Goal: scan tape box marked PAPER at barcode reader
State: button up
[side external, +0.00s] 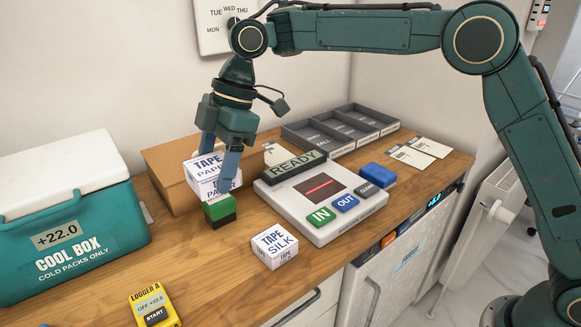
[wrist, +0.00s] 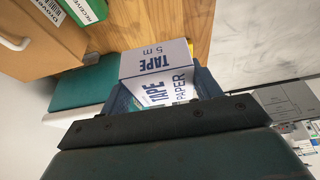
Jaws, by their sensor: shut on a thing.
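My gripper (side external: 219,168) is shut on the white tape box marked PAPER (side external: 205,163) and holds it left of the barcode reader. In the wrist view the same box (wrist: 155,62) sits between my fingers, with "TAPE 5 m" and "TAPE PAPER" showing. The barcode reader (side external: 275,195) lies on the wooden counter. Its display (side external: 296,164) says READY and its dark scan window (side external: 320,187) shows a red line. No barcode on the held box can be seen.
A green and black block (side external: 219,211) is just below the held box. A TAPE SILK box (side external: 274,247) stands before the reader. A cool box (side external: 70,215), yellow logger (side external: 155,307), cardboard box (side external: 165,165), grey tray (side external: 340,130) and blue object (side external: 376,174) are around.

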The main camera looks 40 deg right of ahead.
jog(key=w+d+f, duration=0.1)
jog(key=d, duration=1.3)
jog(key=w+d+f, duration=0.2)
jog(key=d, duration=1.2)
jog(key=shift+w+d+f, duration=0.25)
jog(key=shift+d+f, duration=0.05)
jog(key=shift+d, duration=0.05)
jog(key=shift+f, duration=3.95)
notch_tip(320, 180, up, 9)
